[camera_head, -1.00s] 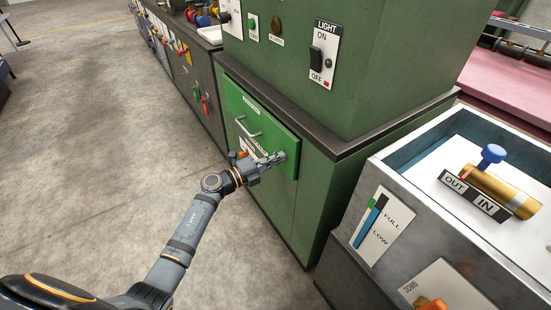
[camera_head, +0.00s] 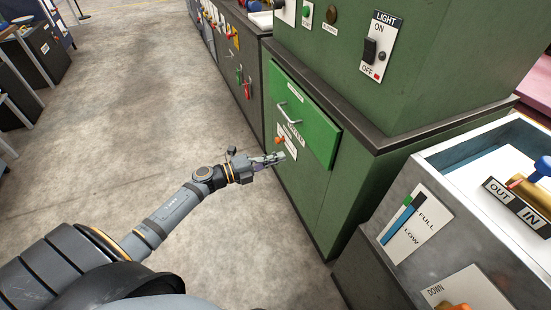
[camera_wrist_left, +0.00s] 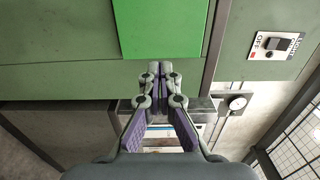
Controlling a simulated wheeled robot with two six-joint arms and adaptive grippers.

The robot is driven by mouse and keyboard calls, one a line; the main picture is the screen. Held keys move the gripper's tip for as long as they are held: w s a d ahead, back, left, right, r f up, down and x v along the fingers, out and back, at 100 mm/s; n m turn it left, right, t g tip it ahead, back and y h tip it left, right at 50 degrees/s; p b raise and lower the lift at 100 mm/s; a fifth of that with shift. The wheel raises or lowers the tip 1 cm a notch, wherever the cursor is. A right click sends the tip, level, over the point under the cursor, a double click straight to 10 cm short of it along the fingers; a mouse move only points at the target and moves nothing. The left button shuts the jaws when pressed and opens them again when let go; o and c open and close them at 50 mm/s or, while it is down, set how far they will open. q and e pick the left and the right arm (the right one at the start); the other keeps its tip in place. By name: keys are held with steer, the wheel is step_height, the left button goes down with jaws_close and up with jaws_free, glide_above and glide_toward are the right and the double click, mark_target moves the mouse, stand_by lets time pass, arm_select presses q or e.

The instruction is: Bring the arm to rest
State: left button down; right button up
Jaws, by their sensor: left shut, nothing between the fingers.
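My left gripper (camera_head: 276,158) is at the end of the grey arm that comes in from the left. Its fingers are together and hold nothing; they also show closed in the left wrist view (camera_wrist_left: 160,68). In the head view it appears just below and left of the green panel (camera_head: 318,128), which has a silver handle (camera_head: 289,113). A gap of unclear depth lies between the fingers and the cabinet. The panel also shows above the fingertips in the left wrist view (camera_wrist_left: 160,25). My right gripper is not in view.
The green cabinet (camera_head: 345,190) stands beside the gripper. A LIGHT switch plate (camera_head: 378,48) is above it. A grey console with a FULL/LOW gauge (camera_head: 404,228) stands at the right. The concrete floor (camera_head: 125,120) at the left is open.

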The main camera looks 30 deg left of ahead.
arm_select(q)
steer(key=shift+f, duration=0.1)
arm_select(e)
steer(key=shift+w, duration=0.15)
